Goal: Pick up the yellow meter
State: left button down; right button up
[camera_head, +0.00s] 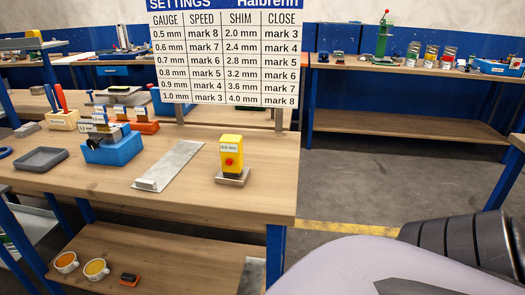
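The yellow meter (231,147) stands upright near the right end of the wooden workbench (268,190). It has a red round button and a small white label whose text looks like a millimetre value but is too small to read surely. It sits on a grey metal base plate (234,177). Nothing touches it from above or the sides. Neither of my grippers shows.
A flat metal bar (172,164) lies left of the meter. Further left are a blue block device (113,149), an orange holder (143,126) and a grey tray (40,159). A settings board (223,60) rises behind. Open floor (360,180) lies right of the bench.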

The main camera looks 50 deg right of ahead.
aim_at(231, 145)
jog(key=z, duration=1.45)
jog(key=i+l, duration=0.15)
jog(key=l, duration=0.2)
jog(key=i+l, duration=0.1)
jog(key=l, duration=0.3)
jog(key=i+l+u, duration=0.1)
jog(key=l, duration=0.25)
jog(key=i, duration=0.05)
